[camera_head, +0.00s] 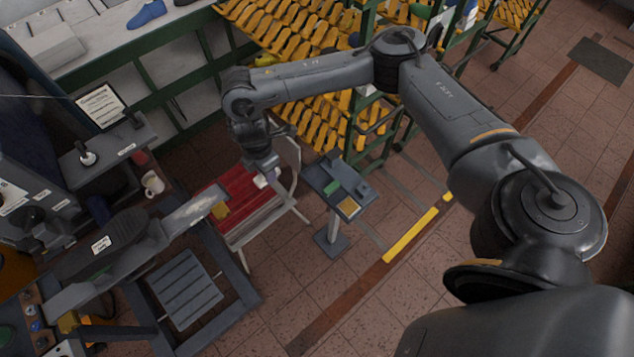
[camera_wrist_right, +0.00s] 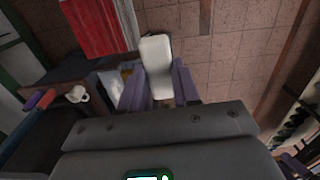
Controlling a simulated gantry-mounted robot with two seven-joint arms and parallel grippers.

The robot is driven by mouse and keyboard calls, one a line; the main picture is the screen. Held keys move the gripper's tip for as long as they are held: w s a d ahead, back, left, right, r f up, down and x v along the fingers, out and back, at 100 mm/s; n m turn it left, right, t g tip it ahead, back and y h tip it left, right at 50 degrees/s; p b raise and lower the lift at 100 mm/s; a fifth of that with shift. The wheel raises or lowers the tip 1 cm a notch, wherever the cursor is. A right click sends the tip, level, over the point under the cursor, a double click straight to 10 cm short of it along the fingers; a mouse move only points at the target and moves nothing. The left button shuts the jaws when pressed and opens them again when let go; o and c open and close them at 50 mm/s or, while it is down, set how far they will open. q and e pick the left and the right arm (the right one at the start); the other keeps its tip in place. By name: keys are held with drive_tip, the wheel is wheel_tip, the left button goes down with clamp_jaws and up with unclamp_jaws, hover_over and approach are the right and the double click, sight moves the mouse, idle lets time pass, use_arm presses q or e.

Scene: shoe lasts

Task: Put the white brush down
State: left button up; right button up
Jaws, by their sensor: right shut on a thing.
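The white brush (camera_wrist_right: 156,54) shows in the right wrist view as a pale rounded block. It stands between the two purple fingers of my right gripper (camera_wrist_right: 158,86), which is shut on it. My left gripper is not in view.
A small grey pedestal (camera_head: 318,178) with a green piece on it stands right of the seat. A machine with a mug (camera_head: 153,183) is at the left. Tiled floor is open at the lower middle.

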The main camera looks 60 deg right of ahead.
drive_tip(key=d+f+b, duration=0.7)
drive_tip(key=f+b, duration=0.2)
drive_tip(key=s+d+f+b, duration=0.1)
drive_tip(key=d+f+b, duration=0.7)
drive_tip(key=f+b, duration=0.1)
drive_tip(key=s+d+f+b, duration=0.1)
drive_tip(key=d+f+b, duration=0.7)
drive_tip(key=f+b, duration=0.1)
drive_tip(key=shift+s+f, duration=0.1)
drive_tip(key=shift+s, duration=0.1)
drive_tip(key=shift+f, duration=0.85)
wheel_tip(320, 180, down, 3)
drive_tip(key=shift+r+b, duration=0.2)
drive_tip(key=shift+b, duration=0.2)
drive_tip(key=shift+d, duration=0.1)
drive_tip(key=o, duration=0.5)
drive_tip(key=shift+f, duration=0.2)
drive_tip(key=o, duration=0.4)
